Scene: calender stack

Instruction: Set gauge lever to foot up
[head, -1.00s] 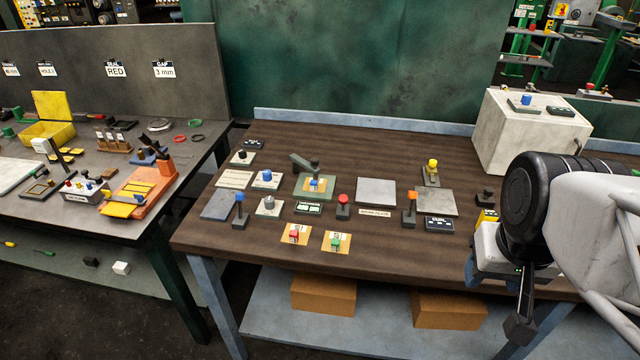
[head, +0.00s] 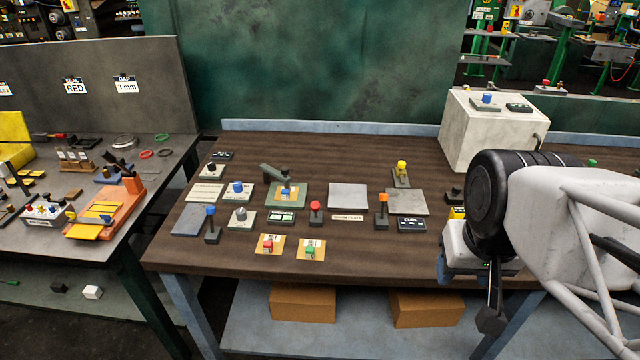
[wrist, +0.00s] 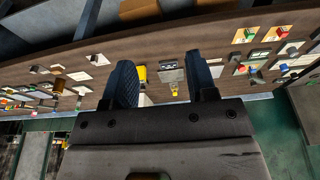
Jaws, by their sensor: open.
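Several small levers stand on the brown bench (head: 230,258) in the head view: a blue-topped lever (head: 211,222), an orange-topped lever (head: 383,207) and a yellow-topped lever (head: 402,172). A green device (head: 280,178) with a raised-looking arm over a small blue-marked part sits among them. Labels are too small to tell which lever is the gauge lever or its position. My gripper (head: 490,312) hangs at the bench's right front, apart from these levers. In the wrist view my gripper (wrist: 162,68) has its two dark fingers apart with nothing held between them.
A pale block (head: 490,135) with a blue knob stands at the back right. A red-topped control (head: 316,212), a grey plate (head: 347,196) and several knobs crowd the bench middle. A side table (head: 125,215) stands left, across a gap. Bare wood lies along the front edge.

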